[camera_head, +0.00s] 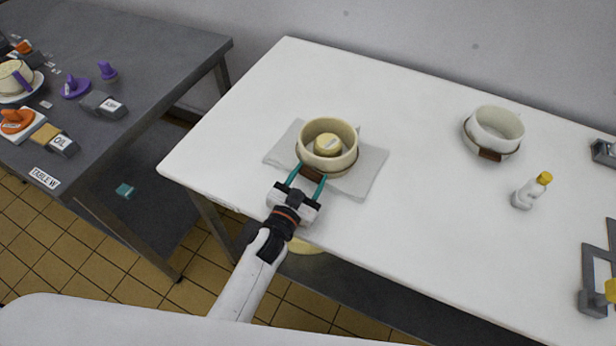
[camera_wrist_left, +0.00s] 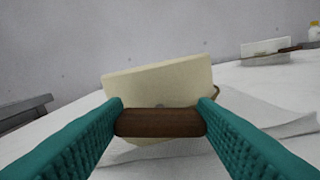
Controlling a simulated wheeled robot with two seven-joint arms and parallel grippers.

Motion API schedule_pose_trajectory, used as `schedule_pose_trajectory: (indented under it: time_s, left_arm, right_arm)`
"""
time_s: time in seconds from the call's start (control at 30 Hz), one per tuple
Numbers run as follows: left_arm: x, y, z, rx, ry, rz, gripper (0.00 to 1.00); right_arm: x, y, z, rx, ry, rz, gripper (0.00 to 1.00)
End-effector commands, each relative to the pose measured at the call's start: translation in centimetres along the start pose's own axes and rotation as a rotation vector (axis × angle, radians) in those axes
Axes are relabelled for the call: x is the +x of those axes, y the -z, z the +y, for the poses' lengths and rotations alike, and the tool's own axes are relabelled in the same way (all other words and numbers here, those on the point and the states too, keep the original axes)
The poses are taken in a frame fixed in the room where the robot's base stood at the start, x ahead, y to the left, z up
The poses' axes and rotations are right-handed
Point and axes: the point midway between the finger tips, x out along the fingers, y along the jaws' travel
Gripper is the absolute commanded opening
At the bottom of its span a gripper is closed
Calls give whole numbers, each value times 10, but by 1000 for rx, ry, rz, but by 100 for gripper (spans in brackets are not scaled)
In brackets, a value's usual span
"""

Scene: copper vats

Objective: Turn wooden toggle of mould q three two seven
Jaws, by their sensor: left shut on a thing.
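A round cream mould (camera_head: 342,161) stands on a pale cloth (camera_head: 371,172) on the white table, with a yellowish round piece (camera_head: 327,145) inside it. Its brown wooden toggle (camera_head: 312,173) is on the side facing me. My left gripper (camera_head: 308,176) has its teal fingers on either side of the toggle. In the left wrist view the toggle (camera_wrist_left: 160,122) lies level between the fingertips, which are shut on it, and the mould wall (camera_wrist_left: 158,84) rises behind it. No label that names the mould is readable. My right gripper is not in view.
A second cream mould (camera_head: 497,126) with a brown toggle (camera_head: 490,155) stands at the right back of the white table (camera_head: 430,230). A white bottle with a yellow cap (camera_head: 530,190) is to its right. A grey metal table (camera_head: 150,50) at left holds several small items.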

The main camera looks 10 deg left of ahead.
Motion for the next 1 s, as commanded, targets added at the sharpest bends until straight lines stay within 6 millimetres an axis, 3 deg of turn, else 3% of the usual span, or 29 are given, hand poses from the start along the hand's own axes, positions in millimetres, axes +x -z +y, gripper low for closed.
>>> schedule_pose_trajectory:
  time_s: [0.2, 0.47, 0.5, 0.63, 1.0]
  left_arm:
    - [0, 0, -1, 153, 0, 0, 30]
    - [0, 0, -1, 161, 0, 0, 30]
    - [0, 0, -1, 161, 0, 0, 54]
    - [0, 0, -1, 160, 0, 0, 75]
    - [-6, 1, -1, 160, 0, 1, 75]
  right_arm:
    - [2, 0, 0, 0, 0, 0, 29]
    - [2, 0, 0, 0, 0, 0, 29]
    - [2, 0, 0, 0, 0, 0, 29]
    - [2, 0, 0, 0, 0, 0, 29]
    - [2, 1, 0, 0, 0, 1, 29]
